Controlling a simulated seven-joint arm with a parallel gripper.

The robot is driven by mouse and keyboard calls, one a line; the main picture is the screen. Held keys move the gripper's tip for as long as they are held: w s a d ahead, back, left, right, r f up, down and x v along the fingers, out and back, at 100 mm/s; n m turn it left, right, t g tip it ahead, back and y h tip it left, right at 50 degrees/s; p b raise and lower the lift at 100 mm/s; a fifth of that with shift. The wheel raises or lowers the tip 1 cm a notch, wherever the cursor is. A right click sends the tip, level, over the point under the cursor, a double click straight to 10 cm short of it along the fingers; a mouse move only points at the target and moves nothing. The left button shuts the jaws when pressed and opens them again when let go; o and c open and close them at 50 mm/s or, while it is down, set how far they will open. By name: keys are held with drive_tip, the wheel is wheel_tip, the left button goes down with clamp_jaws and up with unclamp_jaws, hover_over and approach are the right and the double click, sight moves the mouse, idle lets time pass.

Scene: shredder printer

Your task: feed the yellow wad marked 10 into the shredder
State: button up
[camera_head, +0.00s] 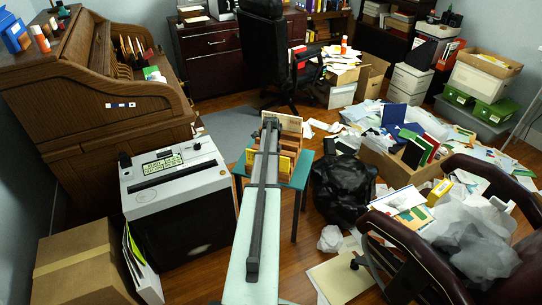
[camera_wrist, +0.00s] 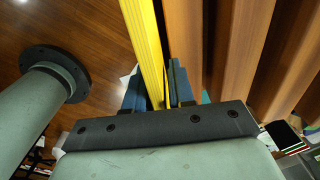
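The shredder (camera_head: 178,185) is a white-topped, dark-fronted box with a long dark slot and a small lit display, left of my arm in the head view. A yellow wad (camera_head: 284,165) stands in a wooden rack (camera_head: 292,139) on a teal table. It also shows as a yellow strip (camera_wrist: 143,40) in the wrist view; its mark cannot be read. My gripper (camera_wrist: 158,88) is at the rack with the yellow strip between its two blue-grey fingers. Whether they press on it is unclear. In the head view my own arm hides the fingers and part of the rack.
Wooden slats (camera_wrist: 230,50) stand close to the right of my fingers. A black bag (camera_head: 342,188) lies right of the teal table (camera_head: 300,174). A cardboard box (camera_head: 80,265) stands before the shredder at the left. Paper clutter and a chair (camera_head: 420,250) fill the right side.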

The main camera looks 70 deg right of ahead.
drive_tip(key=shift+f, duration=0.35)
clamp_jaws()
drive_tip(key=shift+r, duration=0.25)
drive_tip(key=shift+r, duration=0.75)
wheel_tip(320, 180, up, 11)
drive_tip(key=shift+f, duration=0.2)
idle(0.9)
drive_tip(key=shift+w, duration=0.15)
